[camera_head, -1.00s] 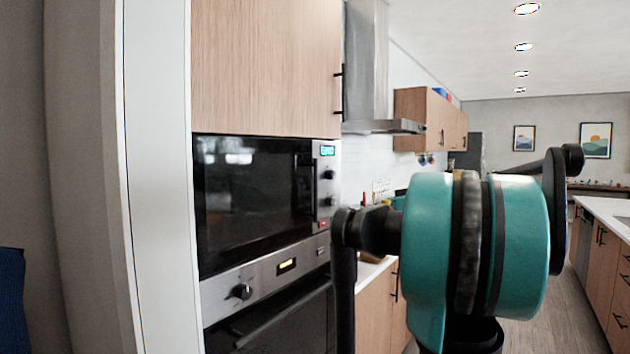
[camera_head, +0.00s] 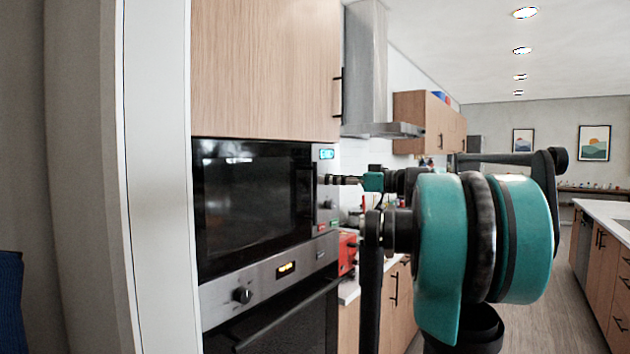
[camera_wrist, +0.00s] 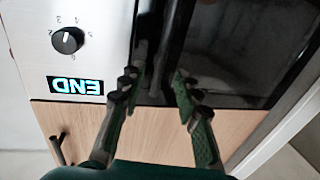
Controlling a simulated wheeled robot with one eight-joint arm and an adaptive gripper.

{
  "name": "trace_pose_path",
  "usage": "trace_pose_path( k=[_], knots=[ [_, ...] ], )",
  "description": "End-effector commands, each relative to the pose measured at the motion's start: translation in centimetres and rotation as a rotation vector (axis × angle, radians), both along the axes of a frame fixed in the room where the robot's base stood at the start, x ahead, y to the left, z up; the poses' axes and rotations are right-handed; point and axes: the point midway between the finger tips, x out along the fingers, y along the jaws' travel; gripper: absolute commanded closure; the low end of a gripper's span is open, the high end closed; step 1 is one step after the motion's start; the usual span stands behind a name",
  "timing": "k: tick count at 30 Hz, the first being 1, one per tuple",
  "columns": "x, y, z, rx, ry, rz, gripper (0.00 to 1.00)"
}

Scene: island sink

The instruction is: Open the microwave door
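The built-in microwave's black glass door (camera_head: 245,200) is shut, under the wooden cupboard. Its dark vertical handle (camera_head: 313,195) is at the door's right edge, beside the control panel. In the wrist view the picture is turned, and the handle (camera_wrist: 174,45) runs as a dark bar between and beyond my fingertips. My gripper (camera_wrist: 156,82) is open, with a finger on each side of the handle's line. Contact with the handle cannot be told. In the head view my gripper (camera_head: 335,180) is small, in front of the control panel and close to the handle.
The lit display (camera_wrist: 76,85) and a knob (camera_wrist: 67,40) lie left of my fingers in the wrist view. An oven (camera_head: 270,320) is below the microwave. A red object (camera_head: 346,253) stands on the counter. A white wall edge (camera_head: 158,180) is at left.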

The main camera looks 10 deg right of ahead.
Motion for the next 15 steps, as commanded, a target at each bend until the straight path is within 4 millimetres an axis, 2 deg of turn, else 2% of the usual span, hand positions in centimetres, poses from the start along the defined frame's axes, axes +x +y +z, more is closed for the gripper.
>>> trace_pose_path(
  k=[1, 6, 15],
  knots=[
    [0.5, 1.0, 0.0, 0.0, 0.0, 0.003, 0.68],
    [1.9, 3.1, 0.0, 0.0, 0.0, 0.002, 0.68],
    [2.9, 4.5, 0.0, 0.0, 0.0, -0.001, 0.68]
  ],
)
